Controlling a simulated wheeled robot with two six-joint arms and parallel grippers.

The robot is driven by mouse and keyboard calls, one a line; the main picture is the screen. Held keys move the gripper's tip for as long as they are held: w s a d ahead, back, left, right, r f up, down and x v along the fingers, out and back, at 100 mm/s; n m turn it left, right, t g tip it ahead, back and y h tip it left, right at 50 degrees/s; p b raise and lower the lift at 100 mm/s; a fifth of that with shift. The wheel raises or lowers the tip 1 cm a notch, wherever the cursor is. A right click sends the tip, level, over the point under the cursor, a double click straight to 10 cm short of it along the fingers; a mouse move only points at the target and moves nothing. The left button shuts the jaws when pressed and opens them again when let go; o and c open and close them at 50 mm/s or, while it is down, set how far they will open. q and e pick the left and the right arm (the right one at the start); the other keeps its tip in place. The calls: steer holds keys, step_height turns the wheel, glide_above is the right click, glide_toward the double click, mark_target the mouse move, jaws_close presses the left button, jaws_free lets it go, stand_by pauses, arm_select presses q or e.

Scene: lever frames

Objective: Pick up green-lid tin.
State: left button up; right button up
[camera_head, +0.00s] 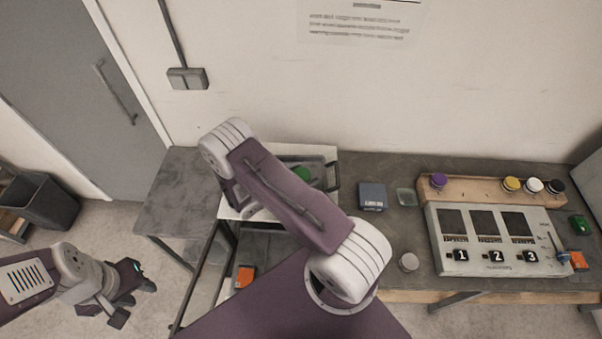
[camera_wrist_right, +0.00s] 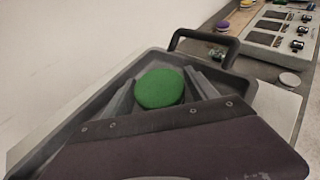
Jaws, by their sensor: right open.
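The green-lid tin shows as a round green lid (camera_wrist_right: 160,88) in the right wrist view, inside a dark tray (camera_wrist_right: 52,143). In the head view the lid (camera_head: 302,173) peeks out beside my right arm. My right gripper (camera_wrist_right: 163,98) is open, with one finger on each side of the lid; contact cannot be told. The tin's body is hidden below the lid and behind the gripper. In the head view my right arm hides most of the gripper. My left gripper (camera_head: 134,300) is at the lower left, over the floor, empty with its fingers apart.
The tray has a raised handle (camera_wrist_right: 205,36) and stands on a pale surface. To its right are a dark blue box (camera_head: 372,196), a panel with numbered slots (camera_head: 497,240), and a wooden rack (camera_head: 470,190) with several coloured lids. A wall rises behind.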

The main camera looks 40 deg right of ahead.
mark_target(306, 172)
steer(key=shift+d+f, duration=0.1)
steer(key=shift+d, duration=0.5)
steer(key=shift+w+d+f, duration=0.1)
steer(key=shift+w+f, duration=0.05)
steer(key=shift+f, duration=0.05)
steer(key=c, duration=1.2)
steer(key=shift+r, duration=0.1)
steer(key=shift+c, duration=0.2)
steer(key=shift+r, duration=0.25)
steer(key=r, duration=0.1)
steer(key=r+b, duration=0.2)
steer(key=shift+s+r, duration=0.3)
steer(key=s+a+r+p, duration=0.1)
steer(key=s+r+p, duration=0.1)
steer(key=s+r, duration=0.4)
steer(key=s, duration=0.5)
steer(key=shift+a+r, duration=0.25)
steer(key=shift+r, duration=0.15)
